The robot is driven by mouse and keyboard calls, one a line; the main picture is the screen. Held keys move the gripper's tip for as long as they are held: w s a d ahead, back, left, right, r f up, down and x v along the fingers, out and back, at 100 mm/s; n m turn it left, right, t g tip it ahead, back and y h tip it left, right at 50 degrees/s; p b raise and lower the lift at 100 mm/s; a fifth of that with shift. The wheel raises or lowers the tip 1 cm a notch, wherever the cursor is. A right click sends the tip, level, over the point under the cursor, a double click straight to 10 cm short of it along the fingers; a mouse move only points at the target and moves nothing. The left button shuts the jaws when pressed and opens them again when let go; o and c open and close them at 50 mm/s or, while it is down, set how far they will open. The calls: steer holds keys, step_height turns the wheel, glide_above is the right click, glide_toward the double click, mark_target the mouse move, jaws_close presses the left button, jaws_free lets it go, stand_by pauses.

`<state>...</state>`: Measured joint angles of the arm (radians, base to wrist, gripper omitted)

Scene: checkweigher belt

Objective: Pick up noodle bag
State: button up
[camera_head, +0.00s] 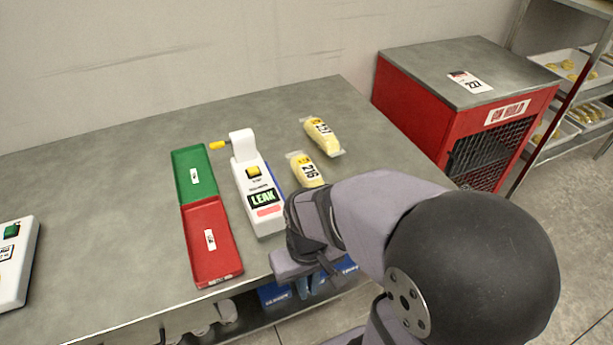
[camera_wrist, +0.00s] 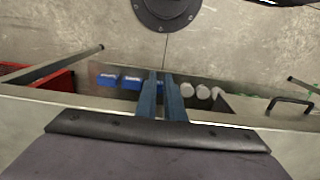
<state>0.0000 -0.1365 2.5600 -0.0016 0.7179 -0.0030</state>
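Two yellow noodle bags in clear wrap lie apart on the grey table in the head view. The farther noodle bag (camera_head: 322,136) has a number label. The nearer noodle bag (camera_head: 306,169), labelled 216, lies just beyond my arm. My gripper (camera_wrist: 161,75) has two blue fingers, seen in the wrist view with a narrow gap and nothing between them. It is at the table's front edge, nearer than both bags and touching neither. In the head view my wrist and forearm hide most of it. No noodle bag shows in the wrist view.
A white tester (camera_head: 243,150) with a LEAK display stands left of the bags. Beside it are a green tray (camera_head: 206,163) and a red tray (camera_head: 227,268). A red cage (camera_head: 418,112) stands right of the table. Blue boxes (camera_wrist: 108,79) sit below the table.

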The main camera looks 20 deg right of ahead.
steer(key=o, duration=1.2)
steer(key=w+d+r+m+g+p, duration=0.25)
steer(key=d+r+p, duration=0.5)
steer(key=p, duration=0.65)
steer(key=w+d+r+t, duration=0.1)
steer(key=w+r+t, duration=0.1)
steer(key=w, duration=0.4)
steer(key=w+d+r+t, duration=0.1)
steer(key=w+r+t, duration=0.1)
steer(key=w, duration=0.5)
steer(key=w+d+r+n+t+p, duration=0.1)
steer(key=w+r+t, duration=0.1)
steer(key=w, duration=0.5)
steer(key=shift+d+r+t, duration=0.3)
steer(key=shift+d+t, duration=0.05)
steer(key=shift+d, duration=0.05)
steer(key=shift+w+d+r+n, duration=0.15)
steer(key=shift+w+n, duration=0.1)
steer(key=shift+n, duration=0.5)
